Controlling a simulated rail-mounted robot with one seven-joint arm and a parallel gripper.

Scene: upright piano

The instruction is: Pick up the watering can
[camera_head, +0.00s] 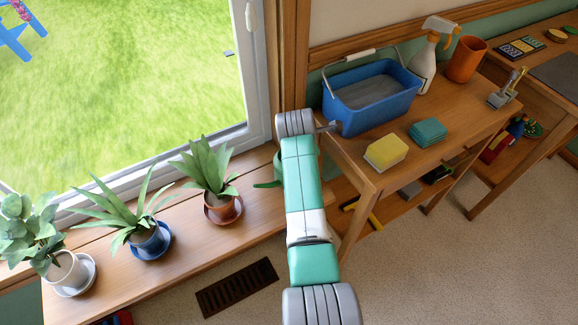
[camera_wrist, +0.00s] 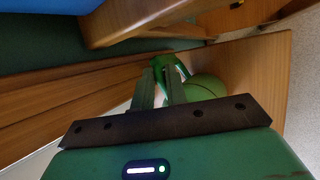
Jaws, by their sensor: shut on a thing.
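The green watering can (camera_wrist: 207,86) is at the end of the wooden sill bench, just beyond my fingers in the wrist view. In the head view only a green part of it (camera_head: 267,184) shows left of my arm; the arm hides the rest. My gripper (camera_wrist: 161,76) is shut on the watering can, with its fingertips at a thin green part beside the rounded body. I cannot tell whether the can is touching the bench. The head view does not show my fingers.
Three potted plants stand left on the sill bench (camera_head: 185,250), the nearest in a terracotta pot (camera_head: 222,210). Right of my arm, a table holds a blue bucket (camera_head: 370,98), a yellow sponge (camera_head: 385,152) and a spray bottle (camera_head: 428,60). A floor vent (camera_head: 237,287) lies below.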

